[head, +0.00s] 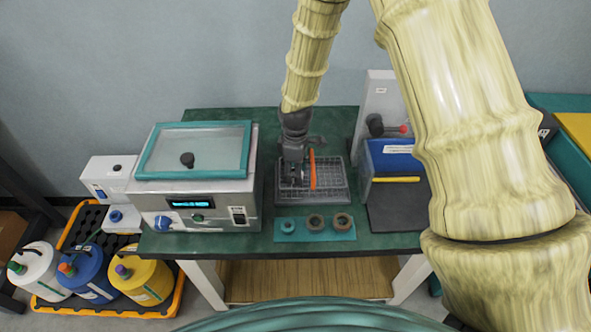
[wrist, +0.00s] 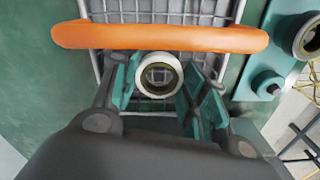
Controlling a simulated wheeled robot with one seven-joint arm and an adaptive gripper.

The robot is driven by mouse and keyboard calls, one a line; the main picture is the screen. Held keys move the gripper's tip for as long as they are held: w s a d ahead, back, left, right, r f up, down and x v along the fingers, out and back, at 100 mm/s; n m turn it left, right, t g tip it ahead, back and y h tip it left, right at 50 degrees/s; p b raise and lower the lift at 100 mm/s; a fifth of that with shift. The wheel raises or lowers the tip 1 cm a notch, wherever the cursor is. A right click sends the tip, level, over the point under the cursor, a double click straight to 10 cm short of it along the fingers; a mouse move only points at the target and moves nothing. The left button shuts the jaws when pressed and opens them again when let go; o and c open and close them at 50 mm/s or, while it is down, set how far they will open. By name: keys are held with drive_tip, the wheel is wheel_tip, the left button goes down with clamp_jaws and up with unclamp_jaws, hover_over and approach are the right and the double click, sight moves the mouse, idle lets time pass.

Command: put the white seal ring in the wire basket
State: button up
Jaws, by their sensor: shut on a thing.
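The white seal ring (wrist: 160,75) is between my gripper's two teal-padded fingers in the wrist view. My gripper (wrist: 158,92) is shut on it, and the basket's wires show behind the ring. The wire basket (head: 338,186) stands on the green table and has an orange handle (head: 312,169), which also spans the wrist view (wrist: 160,38). In the head view my gripper (head: 294,180) is over the left part of the basket, beside the handle. The ring cannot be made out in the head view. The height of the ring above the basket floor is hard to tell.
A teal holder (head: 300,238) with rings on it lies in front of the basket. A white machine with a teal-framed lid (head: 195,150) stands left, and a blue-and-grey device (head: 392,160) stands right. Coloured bottles (head: 92,275) sit on the floor tray at left.

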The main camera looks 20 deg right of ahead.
drive_tip(key=shift+f, duration=0.6)
idle(0.7)
drive_tip(key=o, duration=1.1)
drive_tip(key=shift+r, duration=0.1)
wheel_tip(320, 180, up, 10)
drive_tip(key=p, duration=0.7)
idle(0.5)
